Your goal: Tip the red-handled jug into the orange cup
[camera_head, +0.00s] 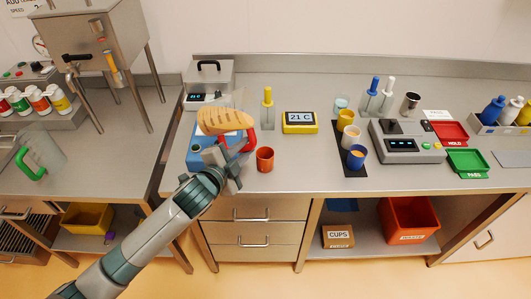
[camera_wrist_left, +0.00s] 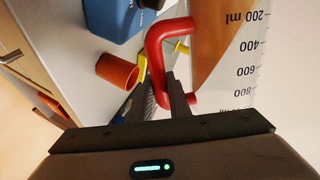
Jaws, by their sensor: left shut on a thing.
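The clear jug with brown contents (camera_head: 226,121) is held up over the left end of the right-hand bench, above a blue box. Its measuring marks show in the wrist view, on the jug wall (camera_wrist_left: 250,50). My left gripper (camera_head: 229,169) is shut on its red handle (camera_wrist_left: 160,50); the handle shows partly in the head view (camera_head: 250,141). How far the jug is tilted I cannot tell. The orange cup (camera_head: 265,159) stands upright on the bench, right of my gripper and apart from the jug. It also shows in the wrist view (camera_wrist_left: 118,71). Its inside looks empty of brown contents.
The blue box (camera_head: 197,155) sits under the jug. A yellow-capped bottle (camera_head: 267,115) and a yellow display (camera_head: 300,122) stand behind the cup. Several cups stand on a dark mat to the right, the front one blue (camera_head: 356,158). A green-handled jug (camera_head: 43,152) stands on the left bench.

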